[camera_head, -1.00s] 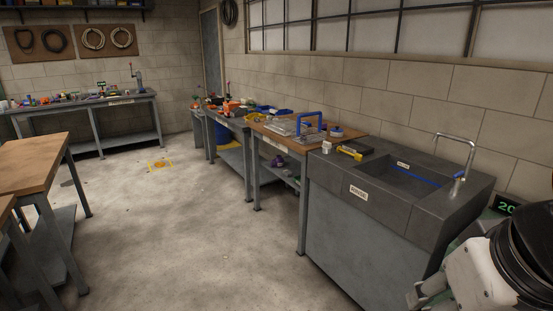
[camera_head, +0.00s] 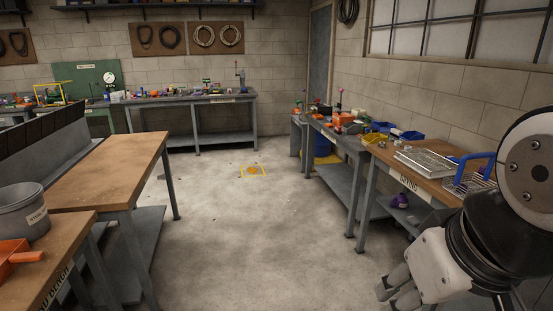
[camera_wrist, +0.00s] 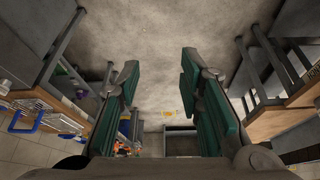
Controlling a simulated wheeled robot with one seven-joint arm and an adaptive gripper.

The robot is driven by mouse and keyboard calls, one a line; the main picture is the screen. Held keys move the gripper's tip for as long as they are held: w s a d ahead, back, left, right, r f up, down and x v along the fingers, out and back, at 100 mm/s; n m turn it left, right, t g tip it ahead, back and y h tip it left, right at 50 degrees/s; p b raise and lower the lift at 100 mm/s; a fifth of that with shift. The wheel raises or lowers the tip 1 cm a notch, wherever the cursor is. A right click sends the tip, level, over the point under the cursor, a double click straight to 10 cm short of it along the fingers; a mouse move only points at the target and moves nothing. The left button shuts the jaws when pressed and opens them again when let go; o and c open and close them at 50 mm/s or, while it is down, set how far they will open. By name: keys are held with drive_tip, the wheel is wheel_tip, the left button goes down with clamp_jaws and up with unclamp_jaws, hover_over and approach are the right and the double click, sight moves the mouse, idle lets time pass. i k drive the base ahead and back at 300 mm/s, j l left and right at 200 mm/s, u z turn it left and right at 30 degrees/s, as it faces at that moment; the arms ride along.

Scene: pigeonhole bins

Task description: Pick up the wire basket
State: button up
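The wire basket (camera_head: 478,184) is a metal wire basket with a blue handle. It stands on the wooden-topped bench at the right in the head view, partly hidden by my arm. Its blue handle also shows at the left edge of the wrist view. My gripper (camera_wrist: 158,66) is open in the wrist view, with two green-padded fingers wide apart and only floor between them. In the head view my gripper (camera_head: 400,287) is low at the right, apart from the basket and in front of the bench.
A flat metal rack (camera_head: 428,161) lies beside the basket, with blue and yellow bins (camera_head: 376,137) further back. The bench (camera_head: 398,180) has a purple item on its lower shelf. A wooden table (camera_head: 110,175) stands at the left. The floor between is clear.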

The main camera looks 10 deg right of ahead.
sight(492, 154)
drive_tip(key=i+z, duration=0.15)
drive_tip(key=i, duration=0.5)
drive_tip(key=i+z, duration=0.15)
drive_tip(key=i, duration=0.5)
drive_tip(key=i+j+z, duration=0.15)
drive_tip(key=i, duration=0.5)
drive_tip(key=i+l+z, duration=0.15)
drive_tip(key=i, duration=0.3)
drive_tip(key=i+l+z, duration=0.1)
drive_tip(key=i, duration=0.3)
drive_tip(key=l, duration=0.1)
